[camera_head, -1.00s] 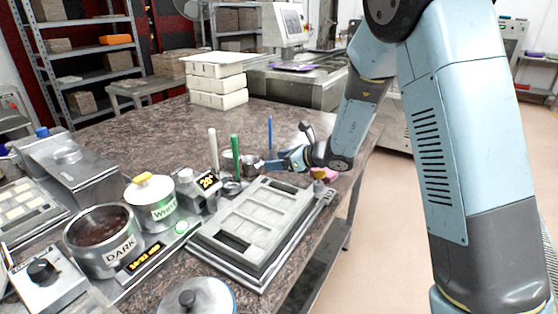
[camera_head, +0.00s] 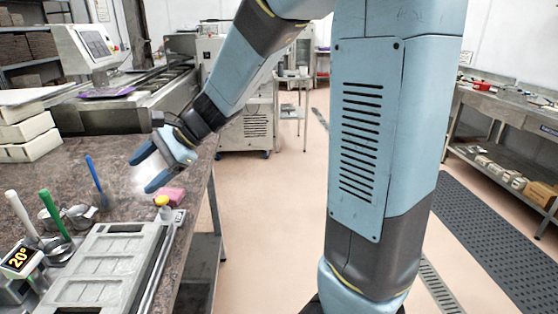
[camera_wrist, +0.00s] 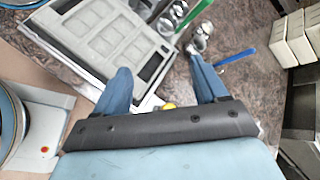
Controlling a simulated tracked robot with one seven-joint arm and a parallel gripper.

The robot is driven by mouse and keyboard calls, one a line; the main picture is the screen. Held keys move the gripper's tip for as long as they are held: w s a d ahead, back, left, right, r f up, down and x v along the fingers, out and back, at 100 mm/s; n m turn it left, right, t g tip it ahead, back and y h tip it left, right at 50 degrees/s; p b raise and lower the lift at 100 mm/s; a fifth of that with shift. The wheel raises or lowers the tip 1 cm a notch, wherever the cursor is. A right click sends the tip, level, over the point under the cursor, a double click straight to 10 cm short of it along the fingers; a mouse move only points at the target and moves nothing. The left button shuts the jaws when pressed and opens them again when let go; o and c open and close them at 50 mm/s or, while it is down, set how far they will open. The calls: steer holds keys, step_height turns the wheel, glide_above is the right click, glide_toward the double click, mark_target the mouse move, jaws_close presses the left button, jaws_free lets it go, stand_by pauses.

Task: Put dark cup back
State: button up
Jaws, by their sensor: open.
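Several small metal cups stand close together on the table behind the mould in the head view: one (camera_head: 80,214) beside the blue handle (camera_head: 94,176), and one (camera_head: 60,250) at the foot of the green handle (camera_head: 54,212). No label shows which is the dark cup. The cups (camera_wrist: 200,36) also show in the wrist view, beyond the fingertips. My gripper (camera_head: 142,173) is open and empty, above the table to the right of the cups and apart from them. In the wrist view, nothing is between its fingers (camera_wrist: 160,65).
The grey mould (camera_head: 105,265) lies at the front. A pink block (camera_head: 172,195) and a small yellow-topped item (camera_head: 162,202) sit by the table's right edge. Open floor is to the right.

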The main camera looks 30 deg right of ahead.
steer(key=s+d+r+n+t+h, duration=0.2)
steer(key=s+d+n+h, duration=0.3)
steer(key=s+d, duration=0.4)
steer(key=s+d+r+n+t+h, duration=0.2)
steer(key=s+d+n+h, duration=0.3)
steer(key=s+d, duration=0.4)
steer(key=d+r+n, duration=0.1)
steer(key=d, duration=0.4)
steer(key=shift+h, duration=0.3)
steer(key=shift+s+r, duration=0.1)
steer(key=shift+s, duration=0.15)
